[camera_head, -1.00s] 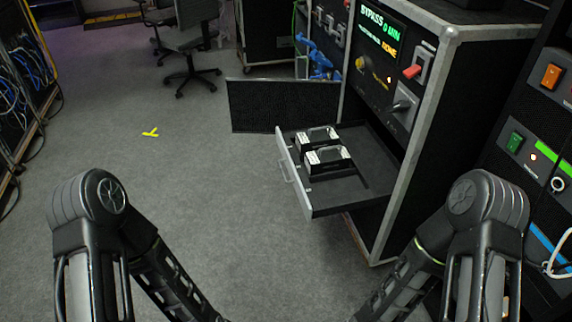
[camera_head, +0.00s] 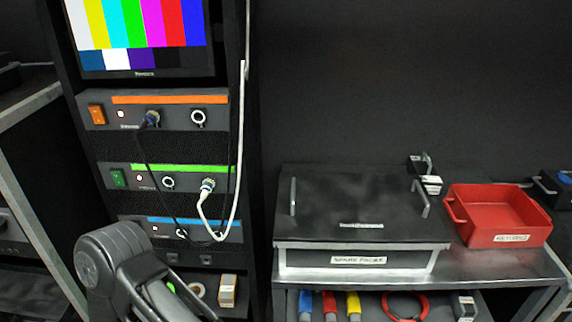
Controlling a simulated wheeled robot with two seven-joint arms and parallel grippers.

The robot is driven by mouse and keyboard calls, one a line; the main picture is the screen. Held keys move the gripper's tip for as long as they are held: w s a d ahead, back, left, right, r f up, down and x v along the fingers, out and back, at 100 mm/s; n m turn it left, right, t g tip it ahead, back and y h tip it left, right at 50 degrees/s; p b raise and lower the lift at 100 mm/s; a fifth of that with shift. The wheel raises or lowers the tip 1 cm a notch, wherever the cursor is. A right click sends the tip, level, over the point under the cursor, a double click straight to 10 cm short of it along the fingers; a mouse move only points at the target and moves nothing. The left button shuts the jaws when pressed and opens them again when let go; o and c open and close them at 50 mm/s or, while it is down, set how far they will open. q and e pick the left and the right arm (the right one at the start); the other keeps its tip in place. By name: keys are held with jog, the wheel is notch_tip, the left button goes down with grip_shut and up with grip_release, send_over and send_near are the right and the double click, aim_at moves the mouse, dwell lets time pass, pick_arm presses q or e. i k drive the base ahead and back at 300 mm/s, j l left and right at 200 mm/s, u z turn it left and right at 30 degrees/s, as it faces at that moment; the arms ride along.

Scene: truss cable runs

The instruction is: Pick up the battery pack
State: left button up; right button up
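A closed black box (camera_head: 345,208) with two grey handles on its lid and a "SPARE PACKS" label on its front stands on the metal table. No pack inside it can be seen. Behind its right end is a small black and white item with a handle (camera_head: 430,184); it looks like a battery pack, but it is partly hidden and I cannot be sure. Neither of my grippers is in view; only one of my arm's links shows at the lower left.
A red open tray (camera_head: 498,232) with a label stands on the table (camera_head: 480,266), right of the box. A shelf below holds coloured tools and a red cable ring (camera_head: 405,306). A rack with colour-striped units (camera_head: 165,180) and hanging cables stands left.

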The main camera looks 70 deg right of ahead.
aim_at(423, 166)
jog(key=z, duration=3.35)
jog(key=l+u, duration=0.15)
jog(key=u, duration=0.35)
jog(key=l+u, duration=0.15)
jog(key=u, duration=0.3)
jog(key=l+u, duration=0.1)
jog(key=u, duration=0.4)
jog(key=k+l+u, duration=0.75)
jog(key=k+l, duration=0.2)
